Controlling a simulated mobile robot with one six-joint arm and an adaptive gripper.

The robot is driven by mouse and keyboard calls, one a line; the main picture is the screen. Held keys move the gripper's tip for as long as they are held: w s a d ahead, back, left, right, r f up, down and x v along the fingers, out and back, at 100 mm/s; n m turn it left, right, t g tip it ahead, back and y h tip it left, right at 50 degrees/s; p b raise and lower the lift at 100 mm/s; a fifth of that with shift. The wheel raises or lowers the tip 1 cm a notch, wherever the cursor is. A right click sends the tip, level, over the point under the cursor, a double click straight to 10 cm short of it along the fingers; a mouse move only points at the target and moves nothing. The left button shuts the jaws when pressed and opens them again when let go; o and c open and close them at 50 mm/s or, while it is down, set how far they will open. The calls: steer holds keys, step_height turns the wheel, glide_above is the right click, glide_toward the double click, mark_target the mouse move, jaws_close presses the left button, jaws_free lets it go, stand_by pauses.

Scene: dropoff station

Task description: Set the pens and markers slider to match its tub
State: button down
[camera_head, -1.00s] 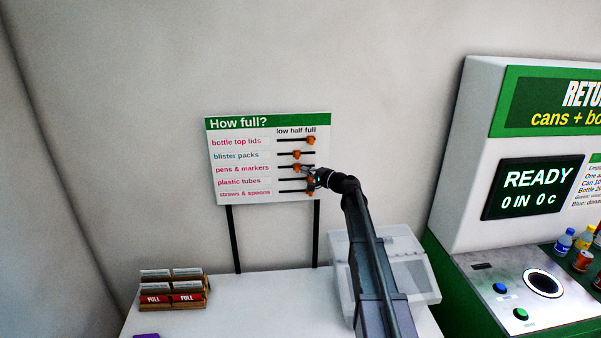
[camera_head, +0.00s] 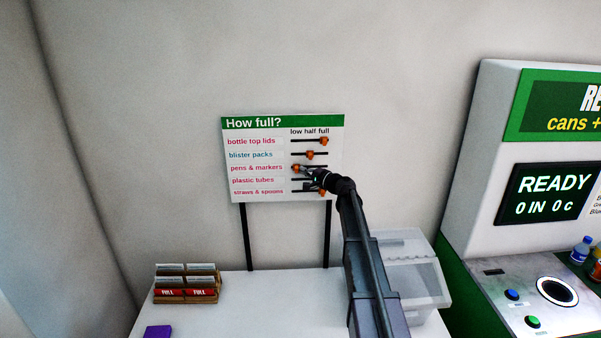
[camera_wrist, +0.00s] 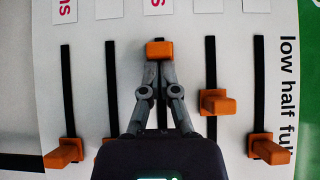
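The "How full?" board (camera_head: 236,193) carries slider rows with orange knobs. The pens and markers knob (camera_head: 297,168) stands at the low end of its track, the middle one in the wrist view (camera_wrist: 159,49). My gripper (camera_head: 306,171) reaches it from the right. In the wrist view, the fingertips (camera_wrist: 159,66) are close together against the knob's full-side edge, and the knob is not visibly between them. The pens and markers tub is not identifiable here.
The blister packs knob (camera_wrist: 216,102) is at half and the bottle top lids knob (camera_wrist: 267,149) at full. The straws knob (camera_wrist: 64,153) is at full; the plastic tubes knob is partly hidden by my gripper. A clear bin (camera_head: 425,268) stands on the white table (camera_head: 245,312).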

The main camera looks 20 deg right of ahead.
steer(key=shift+w+a, duration=0.1)
steer(key=shift+a, duration=0.2)
steer(key=shift+d, duration=0.15)
steer(key=d, duration=0.1)
steer(key=s+d, duration=0.1)
steer(key=d, duration=0.2)
steer(key=shift+s+d, duration=0.25)
steer(key=shift+d, duration=0.1)
steer(key=v, duration=0.9)
steer(key=shift+s, duration=0.25)
